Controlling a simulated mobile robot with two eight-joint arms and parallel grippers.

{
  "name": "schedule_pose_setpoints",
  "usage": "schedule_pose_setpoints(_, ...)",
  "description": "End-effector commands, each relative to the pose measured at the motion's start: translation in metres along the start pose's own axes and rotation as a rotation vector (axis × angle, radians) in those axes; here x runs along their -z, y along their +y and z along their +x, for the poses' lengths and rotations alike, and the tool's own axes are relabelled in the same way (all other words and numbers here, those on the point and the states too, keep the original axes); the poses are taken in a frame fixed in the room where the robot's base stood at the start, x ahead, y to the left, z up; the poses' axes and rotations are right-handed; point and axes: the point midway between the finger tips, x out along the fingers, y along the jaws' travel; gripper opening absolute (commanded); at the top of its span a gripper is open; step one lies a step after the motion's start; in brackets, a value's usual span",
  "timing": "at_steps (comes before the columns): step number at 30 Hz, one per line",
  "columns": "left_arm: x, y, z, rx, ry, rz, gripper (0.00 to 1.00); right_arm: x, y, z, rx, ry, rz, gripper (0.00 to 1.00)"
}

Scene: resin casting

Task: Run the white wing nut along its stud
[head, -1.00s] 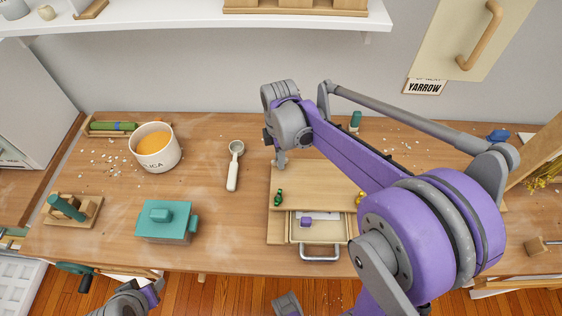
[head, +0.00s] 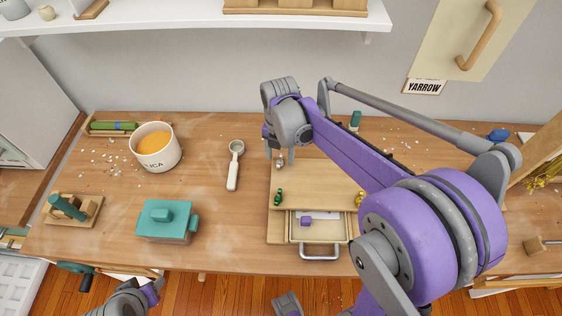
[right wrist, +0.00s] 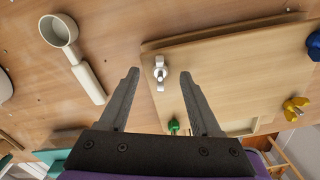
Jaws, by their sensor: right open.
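The white wing nut (right wrist: 161,70) sits on its stud near the left corner of the wooden board (right wrist: 225,65) in the right wrist view. In the head view it shows small and pale (head: 280,163) at the board's far left corner. My right gripper (head: 280,156) is above it, open, with one finger on each side of the nut. The fingers (right wrist: 159,75) look apart from the nut in the right wrist view. The stud is mostly hidden under the nut.
A green wing nut (head: 279,198), a yellow one (head: 359,198) and a blue one (right wrist: 315,44) are at other places around the board. Below it, an open drawer (head: 330,233) holds a purple block (head: 305,221). A white scoop (head: 233,170) lies to the left.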

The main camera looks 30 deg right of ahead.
Motion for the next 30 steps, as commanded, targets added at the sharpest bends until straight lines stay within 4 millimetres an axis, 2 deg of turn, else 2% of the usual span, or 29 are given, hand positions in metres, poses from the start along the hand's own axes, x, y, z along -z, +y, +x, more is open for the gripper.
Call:
schedule_pose_setpoints(9,0.004,0.0,-0.005,0.0,0.003,0.0,0.5,0.0,0.0,-0.062,0.0,0.0,0.0,0.65)
schedule_pose_setpoints(15,0.006,0.0,-0.007,0.0,0.004,0.0,0.5,0.0,0.0,-0.092,0.0,0.0,0.0,0.65)
schedule_pose_setpoints(19,0.006,0.0,-0.008,0.0,0.005,0.0,0.5,0.0,0.0,-0.1,0.0,0.0,0.0,0.65)
schedule_pose_setpoints(26,0.006,0.0,-0.008,0.0,0.005,0.0,0.5,0.0,-0.001,-0.102,0.0,0.0,0.002,0.65)
schedule_pose_setpoints(30,0.007,0.0,-0.009,0.0,0.005,0.0,0.5,0.008,-0.003,-0.101,-0.013,-0.013,0.089,0.65)
